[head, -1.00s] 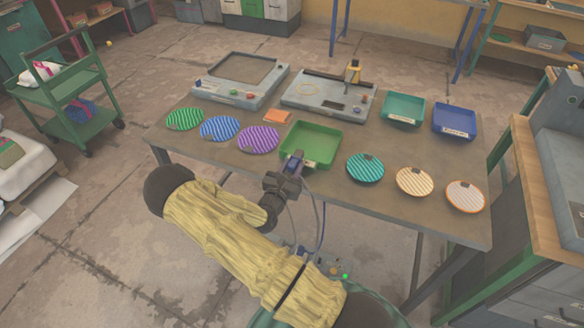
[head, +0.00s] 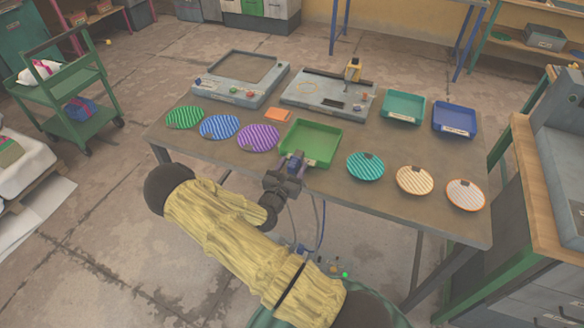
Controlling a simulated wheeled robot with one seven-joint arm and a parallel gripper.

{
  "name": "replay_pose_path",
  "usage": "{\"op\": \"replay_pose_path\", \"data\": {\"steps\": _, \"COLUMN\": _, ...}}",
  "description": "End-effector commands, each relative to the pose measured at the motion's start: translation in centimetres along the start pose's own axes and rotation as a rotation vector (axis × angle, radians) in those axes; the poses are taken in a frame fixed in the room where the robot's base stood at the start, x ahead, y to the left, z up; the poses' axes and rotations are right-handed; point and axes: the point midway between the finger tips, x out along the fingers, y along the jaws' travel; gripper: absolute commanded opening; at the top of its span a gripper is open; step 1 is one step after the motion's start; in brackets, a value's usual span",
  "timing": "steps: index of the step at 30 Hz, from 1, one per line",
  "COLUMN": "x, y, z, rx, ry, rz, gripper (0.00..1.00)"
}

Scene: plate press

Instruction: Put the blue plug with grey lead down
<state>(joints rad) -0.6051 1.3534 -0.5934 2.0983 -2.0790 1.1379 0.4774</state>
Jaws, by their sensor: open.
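My gripper (head: 296,160) is over the front edge of the table, just in front of the green tray (head: 332,160). It is open. A small bluish piece shows at its tip; it may be the blue plug, but it is too small to tell apart from the fingers. A thin grey lead (head: 291,218) hangs below my gripper. A blue lead (head: 323,232) hangs beside it in front of the table. Whether the plug rests on the table or touches a finger is hidden.
The table (head: 415,145) holds green (head: 185,117), blue (head: 220,127) and purple (head: 258,138) striped plates on the left. Teal (head: 365,166), cream (head: 415,180) and white (head: 465,194) plates lie right. Two grey machines (head: 240,78) (head: 328,95), teal (head: 403,107) and blue (head: 455,119) trays stand behind.

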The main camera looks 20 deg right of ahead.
Motion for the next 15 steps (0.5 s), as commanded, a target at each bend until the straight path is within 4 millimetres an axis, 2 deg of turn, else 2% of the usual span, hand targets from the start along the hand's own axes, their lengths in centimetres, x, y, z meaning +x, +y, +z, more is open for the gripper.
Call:
{"op": "replay_pose_path", "data": {"steps": 5, "x": -2.5, "y": 0.1, "z": 0.1, "rx": 0.000, "ry": 0.002, "rz": 0.003, "gripper": 0.54}}
{"op": "replay_pose_path", "data": {"steps": 15, "x": -9.2, "y": 0.1, "z": 0.1, "rx": -0.001, "ry": 0.001, "rz": 0.004, "gripper": 0.54}}
